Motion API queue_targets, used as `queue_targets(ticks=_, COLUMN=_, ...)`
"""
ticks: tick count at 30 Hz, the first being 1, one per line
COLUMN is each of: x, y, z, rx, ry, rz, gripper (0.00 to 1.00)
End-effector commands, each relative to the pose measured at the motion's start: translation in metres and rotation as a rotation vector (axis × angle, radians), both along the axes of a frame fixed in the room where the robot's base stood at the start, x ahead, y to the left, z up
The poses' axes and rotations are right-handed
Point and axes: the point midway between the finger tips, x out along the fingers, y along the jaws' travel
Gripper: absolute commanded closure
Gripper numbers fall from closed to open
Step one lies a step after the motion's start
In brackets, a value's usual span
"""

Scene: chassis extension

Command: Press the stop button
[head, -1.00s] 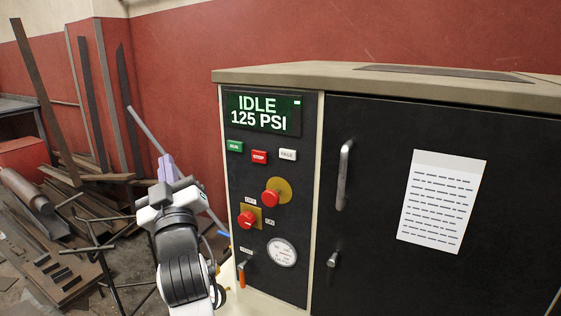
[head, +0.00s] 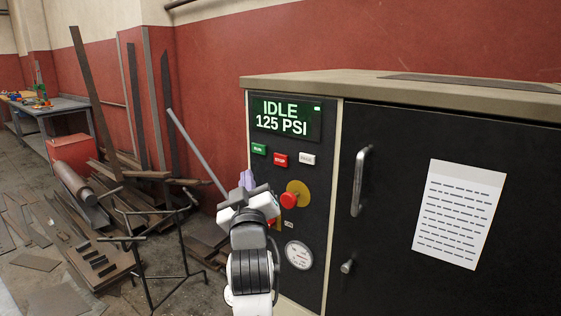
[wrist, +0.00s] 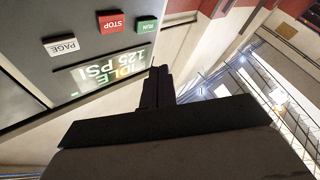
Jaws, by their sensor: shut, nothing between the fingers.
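The red STOP button (head: 280,160) is on the black control panel, between the green RUN button (head: 259,149) and the white PAGE button (head: 307,159). It also shows near the top of the wrist view (wrist: 115,24). My gripper (head: 247,180) is below and left of STOP in the head view, shut and empty.
The display (head: 286,117) reads IDLE, 125 PSI. A red mushroom knob (head: 289,200) on a yellow disc sits below the buttons. Metal bars and a black stand (head: 150,250) are at left.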

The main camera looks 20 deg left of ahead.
Motion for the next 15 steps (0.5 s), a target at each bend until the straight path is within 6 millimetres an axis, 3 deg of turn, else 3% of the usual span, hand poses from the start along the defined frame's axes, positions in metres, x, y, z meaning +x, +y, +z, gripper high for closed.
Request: queue_targets(ticks=15, x=0.059, y=-0.023, z=0.0, rx=0.0, ry=0.0, rz=-0.004, gripper=1.0)
